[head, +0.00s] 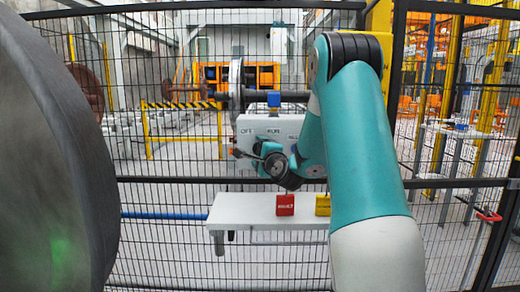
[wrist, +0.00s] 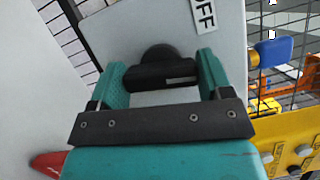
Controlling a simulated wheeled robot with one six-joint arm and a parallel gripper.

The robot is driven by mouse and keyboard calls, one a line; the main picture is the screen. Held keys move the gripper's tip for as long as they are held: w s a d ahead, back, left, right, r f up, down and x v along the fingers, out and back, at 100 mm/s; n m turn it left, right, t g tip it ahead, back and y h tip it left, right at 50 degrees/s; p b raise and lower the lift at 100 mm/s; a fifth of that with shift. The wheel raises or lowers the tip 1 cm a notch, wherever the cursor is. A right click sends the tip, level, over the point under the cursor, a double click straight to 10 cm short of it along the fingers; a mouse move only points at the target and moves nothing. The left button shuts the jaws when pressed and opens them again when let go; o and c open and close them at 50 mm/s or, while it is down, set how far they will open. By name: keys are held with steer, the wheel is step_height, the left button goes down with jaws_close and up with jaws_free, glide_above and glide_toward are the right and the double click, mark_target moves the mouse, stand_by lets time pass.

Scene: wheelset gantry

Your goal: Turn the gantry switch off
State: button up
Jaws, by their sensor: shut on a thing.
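The gantry switch is a black rotary knob (wrist: 160,72) on a light grey panel, with a pale mark on its right part. An "OFF" label (wrist: 204,14) sits above and right of it in the wrist view. My gripper (wrist: 163,78) is shut on the knob, one teal finger at each side. In the head view the grey control box (head: 258,128) shows "OFF" and "RUN" lettering. My gripper (head: 246,154) is at its front, left of centre, and my wrist hides part of the box. The knob is not clear there.
A white shelf (head: 240,226) below the box carries a red block (head: 285,204) and a yellow block (head: 322,205). A blue part (head: 273,99) tops the box. Black mesh fencing stands around and behind. A large dark wheel (head: 45,160) fills the left side.

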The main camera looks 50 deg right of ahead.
steer(key=n+g+p, duration=0.1)
steer(key=n+p, duration=0.1)
steer(key=n, duration=0.1)
steer(key=n+g+y+p, duration=0.1)
steer(key=n, duration=0.1)
steer(key=shift+r+n+p, duration=0.1)
steer(key=shift+n+p, duration=0.25)
steer(key=shift+n, duration=0.05)
steer(key=shift+n+g+p, duration=0.75)
steer(key=shift+n+g, duration=0.45)
steer(key=shift+n, duration=0.4)
steer(key=shift+s+f+h, duration=0.1)
steer(key=shift+f+h, duration=0.1)
steer(key=shift+h, duration=0.1)
steer(key=o, duration=0.9)
steer(key=shift+b+v, duration=3.1)
steer(key=shift+v, duration=5.6)
